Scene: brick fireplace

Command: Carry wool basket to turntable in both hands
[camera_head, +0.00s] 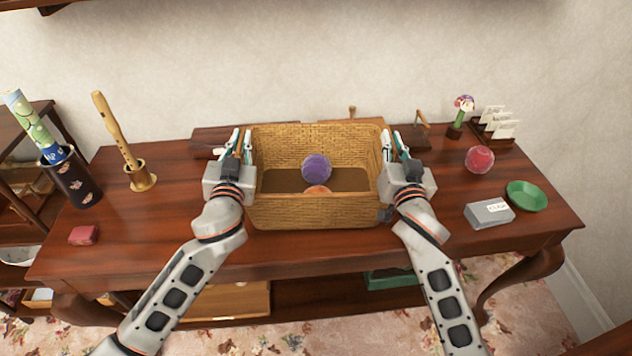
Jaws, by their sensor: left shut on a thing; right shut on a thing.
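The wicker wool basket (315,213) is in the middle of the head view, upright and level, over the table. A purple wool ball (317,168) and a partly hidden orange ball (317,190) lie inside it. My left gripper (241,146) is shut on the basket's left wall near the rim. My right gripper (394,147) is shut on its right wall. I cannot tell whether the basket's bottom touches the table. A low dark wooden piece (215,140) shows behind the basket, mostly hidden; I cannot tell if it is the turntable.
A red ball (479,159), grey box (489,214), green dish (526,196) and model ship (496,124) stand right.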

